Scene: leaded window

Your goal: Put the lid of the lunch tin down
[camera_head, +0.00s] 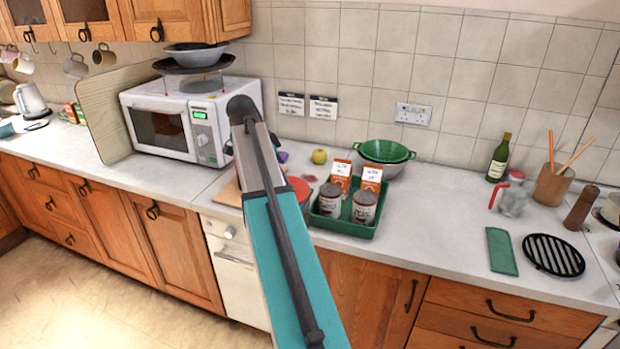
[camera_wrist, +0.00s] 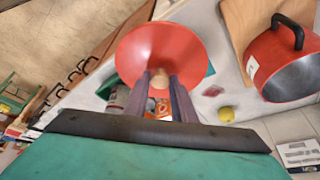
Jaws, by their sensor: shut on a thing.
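The lid (camera_wrist: 190,50) is a round red disc with a pale knob. In the wrist view my gripper (camera_wrist: 160,80) is shut on that knob, with a finger on each side. The lunch tin (camera_wrist: 290,70) is red with a black handle and stands to the right of the lid, apart from it in the picture. Its dark inside shows. In the head view my arm hides the gripper and most of this area. A red rounded edge shows just right of the arm; I cannot tell whether it is lid or tin.
A green tray (camera_head: 340,228) with cans and cartons stands right of my arm. A wooden board (camera_head: 229,194) lies left of it. A yellow apple (camera_head: 319,156) and a green colander (camera_head: 385,151) are behind. The worktop (camera_head: 445,220) right of the tray has free room.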

